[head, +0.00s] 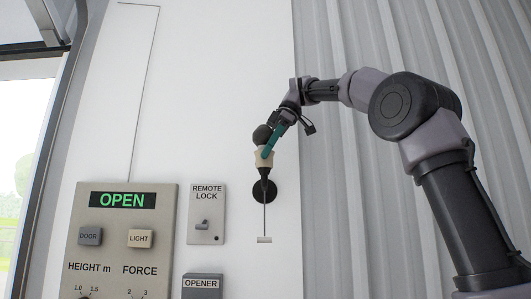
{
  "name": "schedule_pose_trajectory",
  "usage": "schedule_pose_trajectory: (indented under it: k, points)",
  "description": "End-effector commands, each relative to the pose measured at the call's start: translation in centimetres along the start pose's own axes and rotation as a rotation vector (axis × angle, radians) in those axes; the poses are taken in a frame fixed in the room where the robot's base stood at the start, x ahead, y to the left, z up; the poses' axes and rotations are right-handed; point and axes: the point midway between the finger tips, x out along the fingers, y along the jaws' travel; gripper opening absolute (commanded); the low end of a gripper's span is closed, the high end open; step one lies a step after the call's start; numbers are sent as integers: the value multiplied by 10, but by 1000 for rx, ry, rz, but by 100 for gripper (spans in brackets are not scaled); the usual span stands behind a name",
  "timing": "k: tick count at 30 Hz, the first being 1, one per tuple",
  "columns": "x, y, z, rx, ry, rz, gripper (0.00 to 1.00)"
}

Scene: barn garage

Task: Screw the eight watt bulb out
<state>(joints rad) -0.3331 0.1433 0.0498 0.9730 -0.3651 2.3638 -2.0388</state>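The lamp is mounted on the white wall panel, with a round black wall plate (266,193) and a black cone-shaped socket (265,174). A beige collar-like part, which looks like the bulb's base (264,158), rises from the socket. A dark round shape above it (262,134) may be the bulb's globe or part of my wrist; I cannot tell which. My gripper (269,148) reaches down from the upper right. One teal finger lies against or in front of the beige part; the other finger is hidden. No wattage marking is readable.
A pull cord with a pale tag (264,240) hangs below the lamp. To the left are a remote lock box (206,214), an opener box (203,280) and a control panel (168,212) whose display reads OPEN. Corrugated metal wall (400,40) stands behind my arm.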

Motion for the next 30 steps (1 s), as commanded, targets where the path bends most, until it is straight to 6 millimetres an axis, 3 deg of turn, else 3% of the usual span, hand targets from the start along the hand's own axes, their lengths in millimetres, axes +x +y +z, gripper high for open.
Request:
schedule_pose_trajectory:
  k: [8,30]
  points:
    - [0,-1,-1,109,0,66,100]
    - [0,-1,-2,882,2,511,100]
